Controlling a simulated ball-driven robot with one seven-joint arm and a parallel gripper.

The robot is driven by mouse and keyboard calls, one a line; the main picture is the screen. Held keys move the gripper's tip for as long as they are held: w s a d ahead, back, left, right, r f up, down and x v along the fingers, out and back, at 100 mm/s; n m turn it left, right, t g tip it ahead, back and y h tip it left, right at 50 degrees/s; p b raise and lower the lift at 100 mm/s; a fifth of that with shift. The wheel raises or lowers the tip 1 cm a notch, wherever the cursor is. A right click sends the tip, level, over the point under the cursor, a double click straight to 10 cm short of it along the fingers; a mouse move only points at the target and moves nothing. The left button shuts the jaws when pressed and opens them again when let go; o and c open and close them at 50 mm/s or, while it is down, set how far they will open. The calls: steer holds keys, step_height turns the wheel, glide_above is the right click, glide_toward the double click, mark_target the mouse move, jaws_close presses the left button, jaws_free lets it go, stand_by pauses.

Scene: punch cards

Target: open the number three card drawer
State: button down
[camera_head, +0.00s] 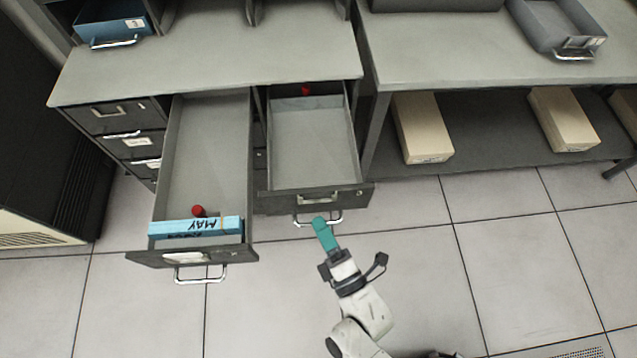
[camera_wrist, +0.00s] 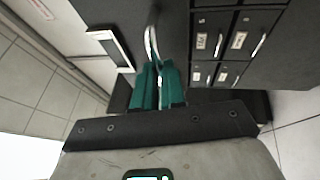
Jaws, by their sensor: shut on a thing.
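Two drawers stand pulled out of the grey cabinet. The right drawer (camera_head: 312,150) is empty but for a small red knob at its back. Its front has a pale label holder, whose number I cannot read. My gripper (camera_head: 320,222), with teal fingers, is shut on this drawer's metal handle (camera_head: 301,220). In the wrist view, the teal fingers (camera_wrist: 158,72) close around the handle (camera_wrist: 151,42), beside the label holder (camera_wrist: 111,48). The left drawer (camera_head: 205,150) stands out farther and holds blue cards (camera_head: 195,228) marked MAY near its front, with a red knob behind them.
Closed drawers (camera_head: 125,135) line the cabinet's left side. A blue tray (camera_head: 112,22) sits on top at the left. A grey tray (camera_head: 560,25) lies on the right table (camera_head: 450,55), with beige boxes (camera_head: 422,128) on the shelf below. The tiled floor in front is clear.

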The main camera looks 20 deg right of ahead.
steer(key=s+a, duration=0.3)
steer(key=s, duration=0.7)
steer(key=shift+a, duration=0.15)
steer(key=c, duration=1.2)
jaws_free()
steer(key=b+v, duration=0.2)
steer(key=v, duration=0.8)
steer(key=shift+s+b, duration=0.35)
steer(key=shift+s, duration=0.05)
steer(key=shift+f, duration=0.15)
